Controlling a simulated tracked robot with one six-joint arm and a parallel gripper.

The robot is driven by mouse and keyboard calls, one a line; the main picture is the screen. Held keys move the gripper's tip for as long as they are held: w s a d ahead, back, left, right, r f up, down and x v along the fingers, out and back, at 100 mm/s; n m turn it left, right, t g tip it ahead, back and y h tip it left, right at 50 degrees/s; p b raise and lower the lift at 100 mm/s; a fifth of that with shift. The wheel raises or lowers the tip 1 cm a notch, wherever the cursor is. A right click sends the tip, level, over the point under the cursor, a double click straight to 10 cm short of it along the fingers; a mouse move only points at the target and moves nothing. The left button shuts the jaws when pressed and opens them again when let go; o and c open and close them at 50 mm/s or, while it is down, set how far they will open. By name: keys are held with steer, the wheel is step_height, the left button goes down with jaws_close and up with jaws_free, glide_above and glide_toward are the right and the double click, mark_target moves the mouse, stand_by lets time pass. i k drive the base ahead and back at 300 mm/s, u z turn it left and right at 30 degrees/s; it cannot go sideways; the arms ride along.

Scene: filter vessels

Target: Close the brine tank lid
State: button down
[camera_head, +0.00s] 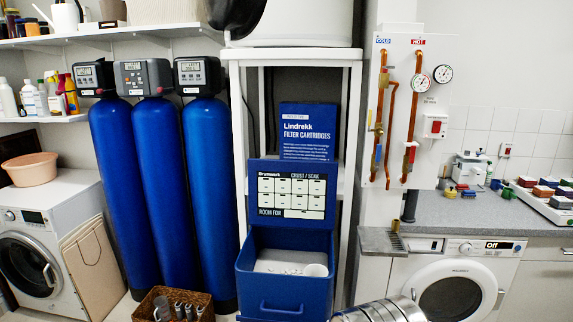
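The brine tank (284,292) is a blue open-topped box low in the middle of the head camera view, with a handle on its front. Its blue lid (256,222) stands raised at the back edge, with a black and white label panel on its inner face. White contents (280,266) and a round white cup-like piece (316,270) show inside the tank. A shiny metal cylinder at the bottom edge, right of the tank, looks like part of my arm. I cannot make out my gripper.
Blue filter vessels (160,190) and a wicker basket (143,313) stand left of the tank. A white frame (350,150) surrounds it. A grey ledge (378,241) and a washing machine (450,290) are at right. A blue sign (307,130) is behind the lid.

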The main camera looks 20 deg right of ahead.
mark_target(283, 193)
steer(key=u, duration=1.35)
steer(key=i, duration=0.85)
steer(key=z, duration=2.1)
